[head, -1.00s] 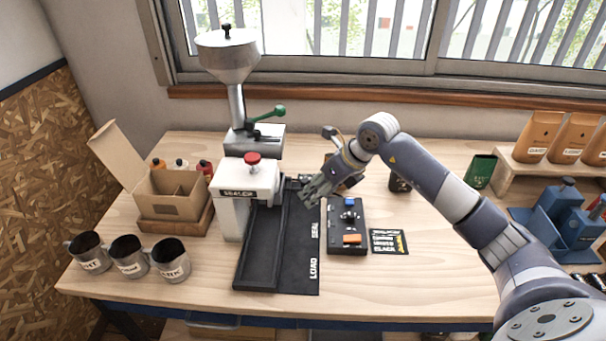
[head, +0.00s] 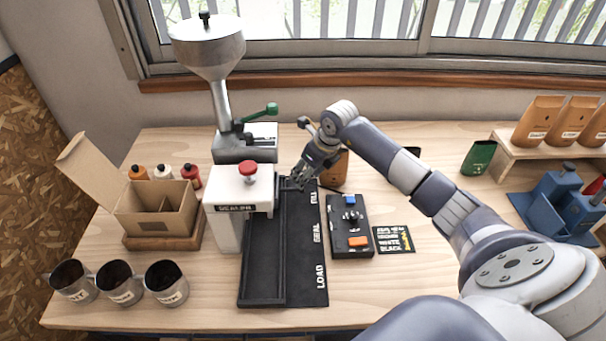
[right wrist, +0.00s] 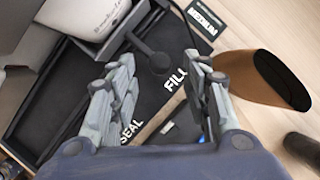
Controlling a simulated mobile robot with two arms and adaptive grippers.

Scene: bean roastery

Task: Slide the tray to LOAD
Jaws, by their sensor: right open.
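A long black track with raised rims (head: 262,298) lies beside the white sealer, next to a black strip lettered LOAD at the near end, SEAL in the middle and FILL at the far end. I cannot clearly separate the tray from this track. My right gripper (head: 300,178) is at the FILL end, beside the sealer. In the right wrist view its fingers (right wrist: 160,90) are open, with a dark round knob (right wrist: 160,63) on a stalk beyond and between them. I cannot tell whether they touch it. My left gripper is not in view.
The white sealer (head: 230,190) with a red knob (head: 248,168) stands left of the track. A brown pouch (head: 337,172) stands close right of my gripper; it also shows in the right wrist view (right wrist: 265,85). A black button box (head: 348,225) lies right of the lettered strip.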

